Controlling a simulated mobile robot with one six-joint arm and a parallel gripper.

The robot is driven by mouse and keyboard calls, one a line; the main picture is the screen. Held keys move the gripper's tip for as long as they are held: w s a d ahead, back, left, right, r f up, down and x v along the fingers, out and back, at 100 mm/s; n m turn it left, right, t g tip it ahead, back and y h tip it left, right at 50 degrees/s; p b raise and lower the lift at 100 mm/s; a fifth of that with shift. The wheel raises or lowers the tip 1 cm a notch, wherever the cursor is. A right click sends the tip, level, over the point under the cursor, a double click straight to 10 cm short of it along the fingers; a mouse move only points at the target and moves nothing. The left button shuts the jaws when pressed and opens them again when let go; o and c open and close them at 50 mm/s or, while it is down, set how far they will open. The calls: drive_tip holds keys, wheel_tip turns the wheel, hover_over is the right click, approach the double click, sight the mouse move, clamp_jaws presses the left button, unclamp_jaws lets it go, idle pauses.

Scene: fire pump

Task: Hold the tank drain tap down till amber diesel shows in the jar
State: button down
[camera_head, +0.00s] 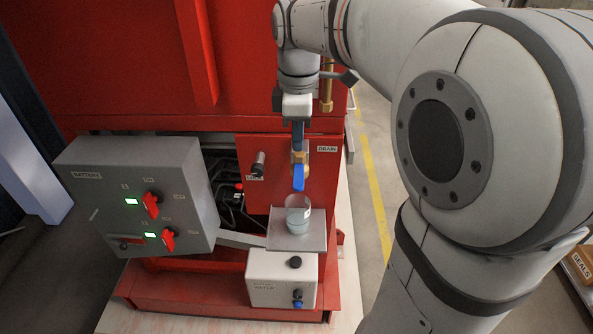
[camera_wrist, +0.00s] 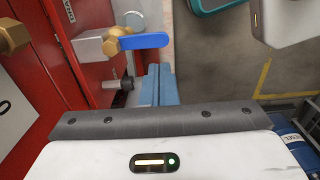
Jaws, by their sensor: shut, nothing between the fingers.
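The drain tap has a brass body (camera_head: 305,157) and a blue lever (camera_head: 299,178) on the red panel marked DRAIN. In the wrist view the brass body (camera_wrist: 112,44) is at upper left and the blue lever (camera_wrist: 146,41) sticks out to the right. My gripper (camera_head: 298,143) is shut and empty, pointing down just above the tap. In the wrist view its blue-grey fingers (camera_wrist: 158,72) end close to the lever; I cannot tell if they touch it. A clear jar (camera_head: 298,213) stands below the tap on a grey shelf (camera_head: 312,243). Its lower part looks pale blue-grey, with no amber visible.
A grey BATTERY box (camera_head: 130,190) with red switches and green lights is at left. A black knob (camera_head: 258,163) is left of the tap. A white box (camera_head: 280,280) sits under the shelf. A brass fitting (camera_head: 327,90) is right of my wrist.

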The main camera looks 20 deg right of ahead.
sight(297, 186)
wheel_tip(297, 186, down, 10)
drive_tip(key=shift+r+p, duration=0.15)
drive_tip(key=shift+p, duration=0.35)
drive_tip(key=f+t+b, duration=0.1)
drive_tip(key=b, duration=0.1)
drive_tip(key=f+b, duration=0.1)
drive_tip(key=b, duration=0.2)
drive_tip(key=shift+s+a+t+h, duration=0.1)
drive_tip(key=shift+s+t+h, duration=0.2)
drive_tip(key=shift+t, duration=0.1)
drive_tip(key=f+t+b, duration=0.1)
drive_tip(key=t+b, duration=0.1)
drive_tip(key=b, duration=0.3)
drive_tip(key=shift+s+f+h, duration=0.15)
drive_tip(key=shift+s+h, duration=0.05)
drive_tip(key=shift+h, duration=0.2)
drive_tip(key=shift+r+t, duration=0.25)
drive_tip(key=shift+t, duration=0.05)
drive_tip(key=shift+r+p, duration=0.8)
drive_tip(key=shift+p, duration=0.1)
drive_tip(key=shift+r, duration=0.1)
